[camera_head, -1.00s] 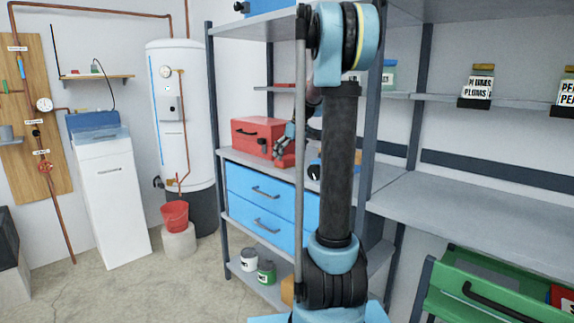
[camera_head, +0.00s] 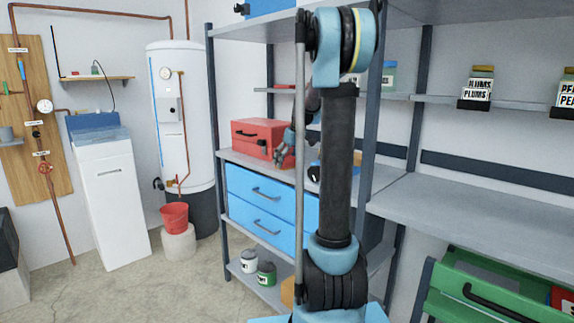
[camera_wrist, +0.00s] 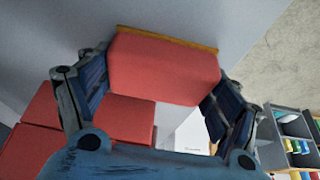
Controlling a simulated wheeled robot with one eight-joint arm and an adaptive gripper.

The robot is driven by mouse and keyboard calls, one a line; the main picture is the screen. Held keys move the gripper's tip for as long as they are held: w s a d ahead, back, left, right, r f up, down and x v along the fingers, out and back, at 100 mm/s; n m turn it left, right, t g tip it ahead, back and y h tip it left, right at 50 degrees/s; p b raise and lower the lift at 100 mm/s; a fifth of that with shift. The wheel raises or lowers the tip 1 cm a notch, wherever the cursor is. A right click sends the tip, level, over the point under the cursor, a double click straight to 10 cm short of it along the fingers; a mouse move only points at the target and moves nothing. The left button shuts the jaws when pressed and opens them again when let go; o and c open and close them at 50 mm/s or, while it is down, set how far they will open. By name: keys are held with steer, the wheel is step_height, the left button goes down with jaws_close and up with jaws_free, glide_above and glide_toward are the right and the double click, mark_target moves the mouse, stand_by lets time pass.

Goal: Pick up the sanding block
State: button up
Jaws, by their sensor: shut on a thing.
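The sanding block, a red block with a tan edge (camera_wrist: 165,75), sits between the two finger pads of my gripper (camera_wrist: 158,90) in the wrist view. My gripper is shut on it, with one finger at each end. In the head view my gripper (camera_head: 283,154) is small, just right of the red toolbox and over the middle shelf. The block cannot be made out there. The pole and my arm hide part of that area.
The red toolbox (camera_head: 258,137) stands on the shelf above the blue drawers (camera_head: 265,202). Its red surfaces seem to show low left in the wrist view (camera_wrist: 130,117). A grey shelf post stands close by. The shelf to the right (camera_head: 470,205) is clear.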

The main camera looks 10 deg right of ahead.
mark_target(287, 158)
step_height(287, 158, up, 10)
stand_by(0.6)
steer(key=shift+o, duration=1.2)
steer(key=shift+c, duration=0.3)
